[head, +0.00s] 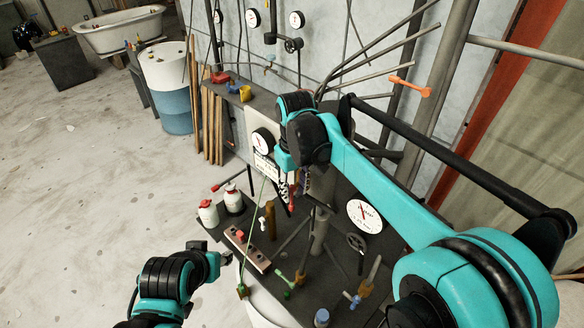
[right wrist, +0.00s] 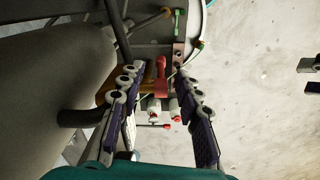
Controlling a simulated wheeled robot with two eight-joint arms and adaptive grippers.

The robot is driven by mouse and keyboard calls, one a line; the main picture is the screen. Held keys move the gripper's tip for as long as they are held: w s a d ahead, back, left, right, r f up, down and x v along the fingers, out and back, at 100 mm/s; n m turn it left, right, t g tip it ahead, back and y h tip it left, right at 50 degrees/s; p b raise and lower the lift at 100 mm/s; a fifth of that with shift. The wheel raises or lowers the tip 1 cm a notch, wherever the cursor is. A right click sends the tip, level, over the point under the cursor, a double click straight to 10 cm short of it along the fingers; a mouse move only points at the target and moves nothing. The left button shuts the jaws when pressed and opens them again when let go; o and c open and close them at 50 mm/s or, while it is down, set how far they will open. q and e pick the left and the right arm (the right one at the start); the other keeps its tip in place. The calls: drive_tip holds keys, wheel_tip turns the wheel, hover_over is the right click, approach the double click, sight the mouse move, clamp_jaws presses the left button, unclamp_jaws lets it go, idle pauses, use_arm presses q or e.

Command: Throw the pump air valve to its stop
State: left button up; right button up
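A valve with a red handle (right wrist: 161,70) on a brass-coloured body (right wrist: 116,90) shows ahead of my right gripper in the right wrist view. It may be the pump air valve; I see no readable label. My right gripper (right wrist: 156,74) is open, its two fingers apart, with the red handle seen between their tips. I cannot tell whether they touch it. In the head view my right gripper (head: 292,186) points down over the dark bench, and my arm hides part of the area. My left gripper (head: 216,260) is low at the bench's left side; its fingers are unclear.
The dark bench (head: 330,262) carries a white dial (head: 364,216), a black handwheel (head: 356,243), a green-handled valve (head: 282,278) and two white bottles with red tops (head: 208,212). Pipes stand upright among them. Open floor (head: 90,200) lies to the left.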

sight(292, 203)
drive_tip(key=shift+w+a+r, duration=0.3)
drive_tip(key=shift+w+r, duration=0.15)
drive_tip(key=shift+r, duration=0.05)
drive_tip(key=shift+f+p, duration=0.1)
drive_tip(key=shift+p, duration=0.2)
wheel_tip(292, 203, down, 7)
drive_tip(key=shift+s+f+p, duration=0.1)
drive_tip(key=shift+f+p, duration=0.1)
drive_tip(key=shift+p, duration=0.3)
use_arm(q)
wheel_tip(292, 203, up, 3)
drive_tip(key=shift+f, duration=0.15)
use_arm(e)
drive_tip(key=shift+s, duration=0.15)
clamp_jaws()
